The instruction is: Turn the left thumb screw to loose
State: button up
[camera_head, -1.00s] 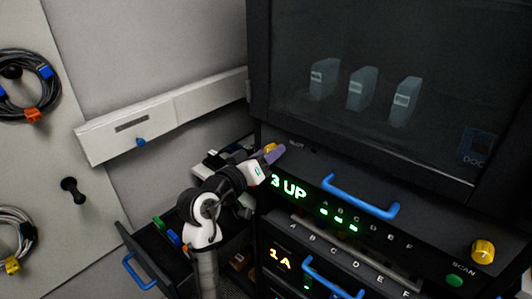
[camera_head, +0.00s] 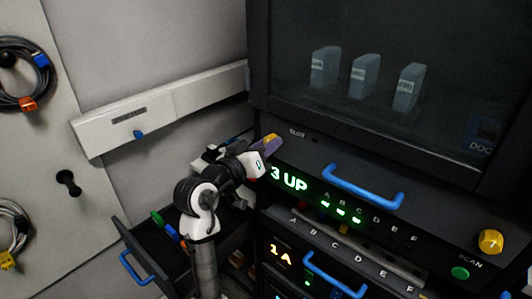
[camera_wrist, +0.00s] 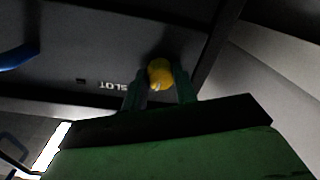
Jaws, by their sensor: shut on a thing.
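The left thumb screw (camera_head: 273,137) is a yellow knob on the dark panel at the upper left of the machine, beside the "SLOT" label. It also shows in the wrist view (camera_wrist: 160,74), between the fingertips. My gripper (camera_head: 268,144) is at this screw, shut on it from both sides. In the wrist view, the dark green fingers (camera_wrist: 161,88) flank the knob. The fingers hide part of the screw, and I cannot tell how far it is turned. The right thumb screw (camera_head: 490,242), also yellow, stands at the right end of the panel, away from my gripper.
A blue handle (camera_head: 362,188) sticks out right of my gripper. The display (camera_head: 289,179) below reads "3 UP". An open drawer (camera_head: 150,245) lies at lower left. A white rail (camera_head: 165,105) runs along the wall. A green scan button (camera_head: 460,273) is at lower right.

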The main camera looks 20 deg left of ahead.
jog(key=shift+f+m+h+b, duration=0.1)
jog(key=shift+m+h+b, duration=0.2)
jog(key=shift+m+b, duration=4.15)
jog(key=shift+m+h+b, duration=0.3)
jog(key=shift+m+b, duration=3.65)
jog(key=shift+b, duration=1)
jog(key=o, duration=1)
jog(key=b+v, duration=0.1)
jog(key=v, duration=1.3)
jog(key=shift+f, duration=0.1)
